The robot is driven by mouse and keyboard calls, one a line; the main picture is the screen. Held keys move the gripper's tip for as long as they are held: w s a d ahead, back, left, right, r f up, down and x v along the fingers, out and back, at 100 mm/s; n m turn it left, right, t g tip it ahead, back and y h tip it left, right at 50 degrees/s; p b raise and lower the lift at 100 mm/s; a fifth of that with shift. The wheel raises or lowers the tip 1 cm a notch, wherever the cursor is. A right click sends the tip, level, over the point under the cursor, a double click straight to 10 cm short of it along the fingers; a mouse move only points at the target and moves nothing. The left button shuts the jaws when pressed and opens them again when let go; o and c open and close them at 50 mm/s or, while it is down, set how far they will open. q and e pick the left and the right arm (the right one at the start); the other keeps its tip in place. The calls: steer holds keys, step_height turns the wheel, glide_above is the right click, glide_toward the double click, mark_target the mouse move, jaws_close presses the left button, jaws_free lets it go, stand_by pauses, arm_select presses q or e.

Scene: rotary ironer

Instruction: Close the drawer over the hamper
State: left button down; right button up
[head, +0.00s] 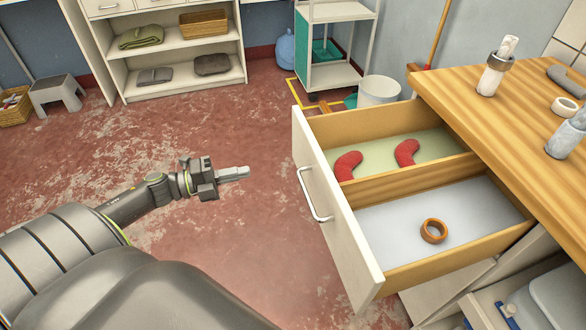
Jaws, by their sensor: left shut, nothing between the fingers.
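The drawer (346,232) is pulled out from under the wooden worktop, with its white front facing left and a metal bar handle (314,195) on it. Inside, the far compartment holds two red curved pieces (347,165), and the near compartment holds a brown ring (433,230). My left gripper (246,172) is shut and empty, to the left of the drawer front and apart from the handle, pointing right. An open lower compartment with a pale bin, perhaps the hamper (562,296), shows below the worktop at the bottom right. My right gripper is not in view.
The wooden worktop (510,130) carries a bottle, a tape roll and other small items. A white bucket (378,91) and a trolley (333,78) stand behind the drawer. Shelves stand at the back left.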

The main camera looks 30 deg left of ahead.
mark_target(303, 159)
arm_select(q)
steer(key=p+x, duration=0.1)
steer(key=x, duration=1.1)
steer(key=shift+w+p, duration=0.25)
steer(key=shift+p, duration=0.05)
steer(key=shift+w+d, duration=0.3)
steer(key=shift+w, duration=0.05)
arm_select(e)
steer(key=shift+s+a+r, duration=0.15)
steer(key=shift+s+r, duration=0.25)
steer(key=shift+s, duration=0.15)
